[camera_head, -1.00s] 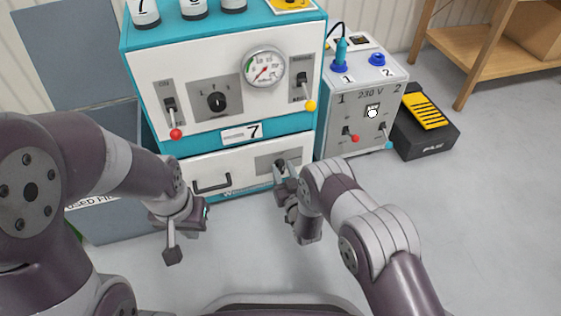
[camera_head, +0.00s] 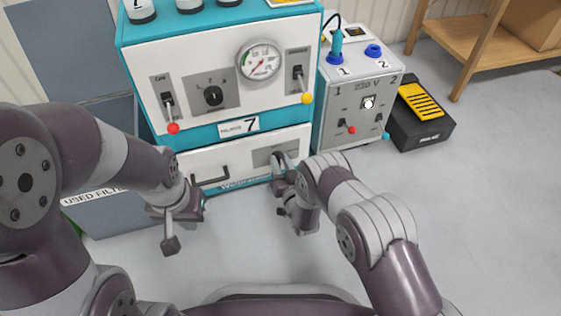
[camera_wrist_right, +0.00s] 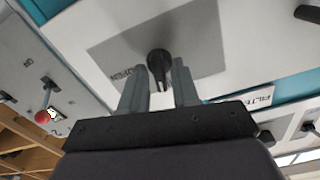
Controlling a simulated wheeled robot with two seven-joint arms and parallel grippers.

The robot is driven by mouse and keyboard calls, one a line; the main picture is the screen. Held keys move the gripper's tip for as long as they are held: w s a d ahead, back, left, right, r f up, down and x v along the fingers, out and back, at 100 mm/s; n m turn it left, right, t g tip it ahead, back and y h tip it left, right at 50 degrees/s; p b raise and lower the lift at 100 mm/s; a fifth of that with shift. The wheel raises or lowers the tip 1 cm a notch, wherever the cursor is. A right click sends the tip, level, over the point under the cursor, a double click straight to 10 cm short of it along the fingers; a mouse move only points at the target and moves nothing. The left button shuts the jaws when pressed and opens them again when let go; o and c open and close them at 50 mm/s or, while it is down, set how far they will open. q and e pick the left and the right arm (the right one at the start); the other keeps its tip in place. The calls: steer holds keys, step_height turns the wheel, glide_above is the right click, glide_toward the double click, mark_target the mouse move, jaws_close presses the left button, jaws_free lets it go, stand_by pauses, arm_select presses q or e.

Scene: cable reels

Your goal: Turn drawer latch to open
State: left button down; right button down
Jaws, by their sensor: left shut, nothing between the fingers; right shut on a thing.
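The white drawer (camera_head: 222,178) with a black bar handle (camera_head: 210,180) is at the bottom of the teal-and-white cabinet and looks closed. Its latch is a black knob (camera_wrist_right: 160,62) on a grey plate (camera_wrist_right: 150,35), with printed lettering beside it in the right wrist view. My right gripper (camera_wrist_right: 160,86) is shut on the latch, one finger on each side of the knob. In the head view my right gripper (camera_head: 280,172) is at the drawer's right end and largely hides the latch. My left gripper (camera_head: 188,208) is shut and empty, in front of the drawer's left part.
Above the drawer are a gauge (camera_head: 259,62), a dial (camera_head: 214,96) and two levers. A grey 230 V box (camera_head: 345,110) with switches stands to the right, then a black case (camera_head: 420,125) and a wooden shelf (camera_head: 475,60). Open floor (camera_head: 480,220) lies at the right.

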steer(key=m+p, duration=0.1)
steer(key=m, duration=0.2)
steer(key=shift+m, duration=0.3)
steer(key=m, duration=0.3)
steer(key=shift+d+m+p, duration=0.1)
steer(key=shift+m+p, duration=0.2)
steer(key=shift+p, duration=0.1)
steer(key=m, duration=0.4)
steer(key=shift+f+p, duration=0.1)
steer(key=shift+p, duration=0.2)
steer(key=shift+f+m, duration=0.1)
steer(key=shift+m, duration=2)
steer(key=shift+d, duration=0.1)
steer(key=c, duration=1.2)
jaws_free()
steer(key=shift+o, duration=0.2)
